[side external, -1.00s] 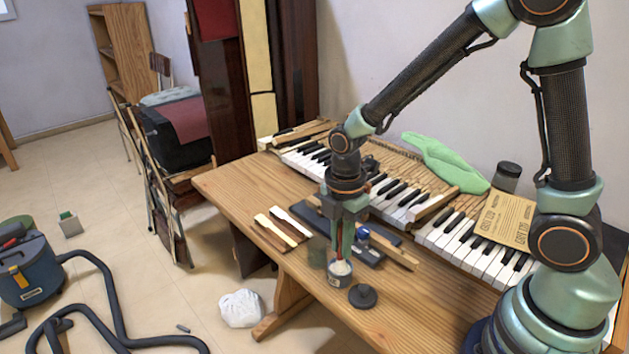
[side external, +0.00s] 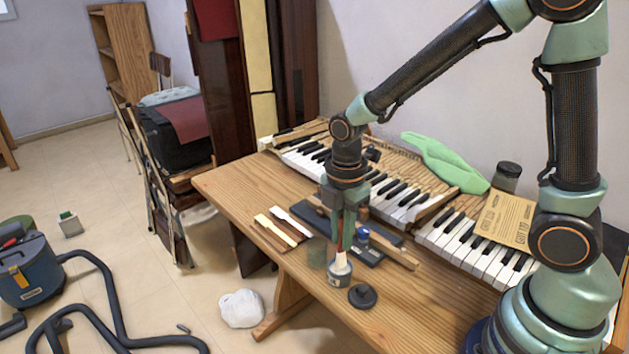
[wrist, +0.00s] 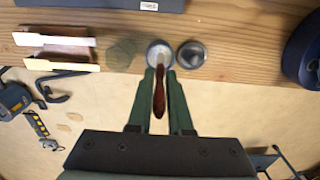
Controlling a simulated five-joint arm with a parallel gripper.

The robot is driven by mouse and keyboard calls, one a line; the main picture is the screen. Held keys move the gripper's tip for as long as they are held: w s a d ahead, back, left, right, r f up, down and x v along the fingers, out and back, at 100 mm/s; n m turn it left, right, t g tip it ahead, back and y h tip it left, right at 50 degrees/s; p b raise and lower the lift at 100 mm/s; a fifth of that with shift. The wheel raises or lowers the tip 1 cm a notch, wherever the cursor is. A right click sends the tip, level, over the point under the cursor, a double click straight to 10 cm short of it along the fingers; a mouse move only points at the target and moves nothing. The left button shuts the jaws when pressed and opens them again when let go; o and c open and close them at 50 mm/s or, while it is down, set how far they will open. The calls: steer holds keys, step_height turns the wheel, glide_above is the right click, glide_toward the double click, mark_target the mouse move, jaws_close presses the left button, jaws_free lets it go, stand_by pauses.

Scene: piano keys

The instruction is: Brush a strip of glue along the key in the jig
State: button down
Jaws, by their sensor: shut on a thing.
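My gripper (side external: 345,228) is shut on the brush (wrist: 158,95), which has a reddish-brown handle. The brush points down over the glue pot (side external: 338,279), with its pale lower end at the mouth; I cannot tell whether the tip is still inside. The round open pot also shows in the wrist view (wrist: 154,46), just ahead of the fingertips (wrist: 160,76). The dark jig (side external: 366,254) lies behind my gripper with a long wooden key (side external: 397,258) along it; my gripper partly hides both.
The pot's dark lid (side external: 362,296) lies right of it. The keyboard (side external: 450,245) fills the table's back. The table's front edge is close to the pot.

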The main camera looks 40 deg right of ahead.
steer(key=shift+r, duration=2.4)
